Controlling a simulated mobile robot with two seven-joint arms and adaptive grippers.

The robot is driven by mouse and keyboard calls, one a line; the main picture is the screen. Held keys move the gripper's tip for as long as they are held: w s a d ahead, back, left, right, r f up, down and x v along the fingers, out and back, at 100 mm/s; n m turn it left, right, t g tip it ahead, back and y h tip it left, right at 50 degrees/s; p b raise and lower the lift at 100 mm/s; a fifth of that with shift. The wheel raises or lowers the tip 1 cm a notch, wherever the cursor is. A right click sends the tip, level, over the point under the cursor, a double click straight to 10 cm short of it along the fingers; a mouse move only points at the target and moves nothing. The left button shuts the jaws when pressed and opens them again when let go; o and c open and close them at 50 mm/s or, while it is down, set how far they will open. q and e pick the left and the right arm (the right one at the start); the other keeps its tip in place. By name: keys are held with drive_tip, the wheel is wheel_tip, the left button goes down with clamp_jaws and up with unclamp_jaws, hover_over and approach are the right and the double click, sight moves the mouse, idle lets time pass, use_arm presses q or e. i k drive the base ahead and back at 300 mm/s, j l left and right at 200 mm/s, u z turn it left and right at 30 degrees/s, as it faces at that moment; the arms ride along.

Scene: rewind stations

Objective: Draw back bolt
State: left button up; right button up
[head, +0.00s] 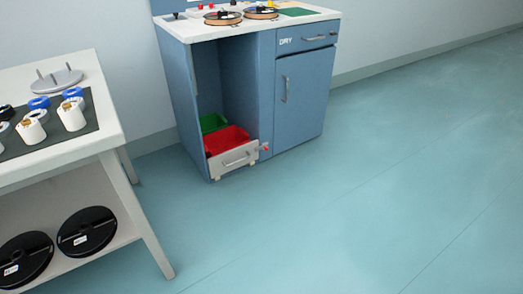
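A blue cabinet (303,100) stands against the wall in the head view. Its open left bay has a low light-coloured front panel (234,159) with a handle at the bottom. What looks like the bolt (264,148), a small metal piece with a red end, sits at the right end of this panel, beside the cabinet's middle upright. It is too small to tell whether it is drawn or shot. A red bin (227,139) and a green bin (213,122) show behind the panel. Neither of my grippers is in view.
A white table (110,127) at the left holds several white spools (71,115) on a dark mat, with black reels (87,231) on its lower shelf. Two reels (222,17) lie on the cabinet top. The floor (330,220) in front and to the right is clear.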

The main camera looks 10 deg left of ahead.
sight(266, 146)
drive_tip(key=i+l, duration=0.15)
drive_tip(key=i, duration=0.15)
drive_tip(key=i+l, duration=0.1)
drive_tip(key=i, duration=0.2)
drive_tip(key=i+z, duration=0.1)
drive_tip(key=i, duration=0.4)
drive_tip(key=i+j+z, duration=0.1)
drive_tip(key=i, duration=0.4)
drive_tip(key=i+j+z, duration=0.15)
drive_tip(key=i, duration=0.3)
drive_tip(key=i+j, duration=0.15)
drive_tip(key=j, duration=0.15)
drive_tip(key=i+j, duration=0.15)
drive_tip(key=j, duration=0.15)
drive_tip(key=i+j, duration=0.2)
drive_tip(key=j+z, duration=0.05)
drive_tip(key=j, duration=0.05)
